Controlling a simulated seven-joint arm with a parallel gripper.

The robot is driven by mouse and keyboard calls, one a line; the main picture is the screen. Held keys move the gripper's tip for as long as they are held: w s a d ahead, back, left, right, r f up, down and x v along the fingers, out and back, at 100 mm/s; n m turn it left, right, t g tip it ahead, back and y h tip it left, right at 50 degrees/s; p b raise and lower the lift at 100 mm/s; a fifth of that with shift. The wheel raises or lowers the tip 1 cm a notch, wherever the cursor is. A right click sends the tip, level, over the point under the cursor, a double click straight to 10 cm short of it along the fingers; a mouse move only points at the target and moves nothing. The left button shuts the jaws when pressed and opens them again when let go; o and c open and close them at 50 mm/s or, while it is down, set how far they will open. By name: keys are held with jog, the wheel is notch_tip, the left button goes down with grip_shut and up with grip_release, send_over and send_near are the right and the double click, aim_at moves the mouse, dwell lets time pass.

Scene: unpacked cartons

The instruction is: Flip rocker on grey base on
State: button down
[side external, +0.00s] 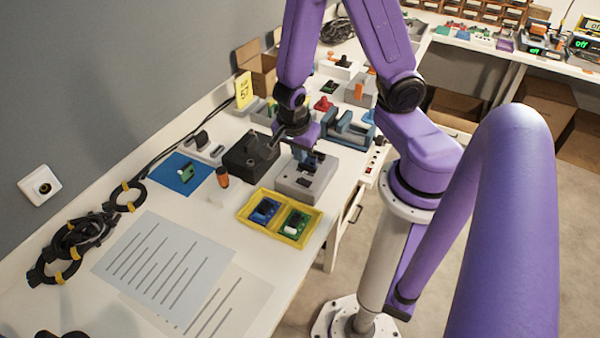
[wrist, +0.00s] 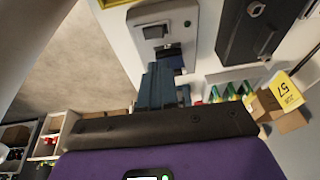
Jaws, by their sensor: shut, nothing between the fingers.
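The grey base (side external: 292,191) sits near the table's front edge in the side view, with dark parts on its top. It also shows at the top of the wrist view (wrist: 184,12), with a black rocker (wrist: 155,32) and a small green spot on its face. My gripper (side external: 308,168) is over the far part of the base, pointing down. In the wrist view its dark blue fingers (wrist: 170,58) are together and empty, close to the rocker's end of the base. I cannot tell whether they touch it. The fingers hide part of the base.
A black box with a lever (side external: 250,158) stands just left of the base. A yellow tray (side external: 250,222) with blue and green boards lies in front of it. A blue-grey vise-like fixture (side external: 350,128) stands behind. Printed sheets (side external: 165,262) cover the near table.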

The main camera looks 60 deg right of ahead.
send_over(306, 181)
jog(key=a, duration=0.1)
jog(key=shift+w+f, duration=0.15)
jog(key=shift+f, duration=1.05)
jog(key=shift+w+f, duration=0.15)
jog(key=shift+f, duration=1.05)
jog(key=shift+w+a+f, duration=0.1)
jog(key=shift+w+f, duration=0.05)
jog(key=shift+f, duration=0.9)
jog(key=shift+w+f, duration=0.1)
jog(key=shift+f, duration=0.9)
jog(key=shift+w+f, duration=0.1)
jog(key=shift+f, duration=0.1)
jog(key=shift+s+r, duration=0.25)
jog(key=shift+s, duration=0.55)
jog(key=shift+r, duration=0.15)
